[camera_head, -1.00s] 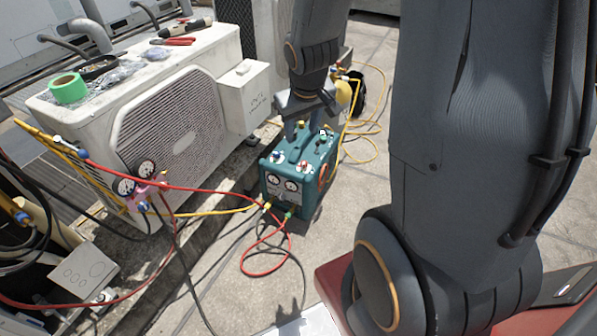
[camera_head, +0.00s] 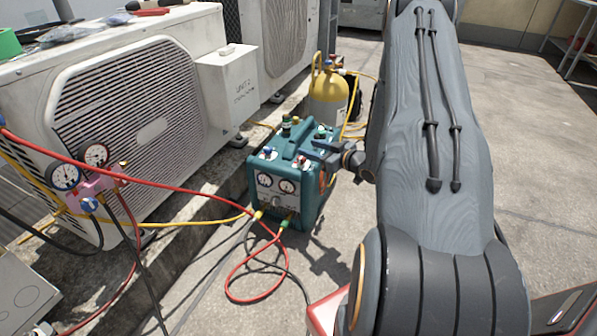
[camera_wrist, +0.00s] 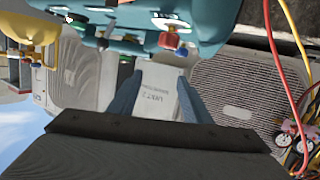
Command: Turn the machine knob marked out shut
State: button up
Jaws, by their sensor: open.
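The teal machine (camera_head: 291,203) stands on the ground with two gauges on its front. Its top carries a blue knob (camera_head: 268,152), a red knob (camera_head: 302,160) and a green knob (camera_head: 320,133). I cannot read which is marked out. In the wrist view the machine (camera_wrist: 130,18) is upside down along the top, with the red knob (camera_wrist: 168,39) and blue knob (camera_wrist: 181,51) hanging below it. My gripper (camera_wrist: 154,82) is open and empty, its fingers apart and pointing past the knobs. In the head view my gripper (camera_head: 318,150) is beside the machine's right top edge; contact cannot be told.
A white condenser (camera_head: 140,105) stands left of the machine. A yellow cylinder (camera_head: 328,98) is behind it. Red hose (camera_head: 245,280) and yellow hose (camera_head: 190,213) run at its front. A pink gauge manifold (camera_head: 100,183) hangs at left. Open floor lies at right.

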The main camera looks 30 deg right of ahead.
aim_at(305, 160)
jog(key=f+b, duration=0.1)
jog(key=f, duration=0.1)
jog(key=s+f+t+y+b, duration=0.1)
jog(key=f, duration=0.1)
jog(key=s+d+f+t+y+b, duration=0.1)
jog(key=f+b, duration=0.1)
jog(key=f, duration=0.1)
jog(key=shift+s+d, duration=0.1)
jog(key=shift+s, duration=0.15)
jog(key=b+x, duration=0.1)
jog(key=x, duration=0.2)
jog(key=b+x, duration=0.2)
jog(key=x, duration=0.2)
jog(key=shift+w+r, duration=0.2)
jog(key=shift+r, duration=0.05)
jog(key=c, duration=1)
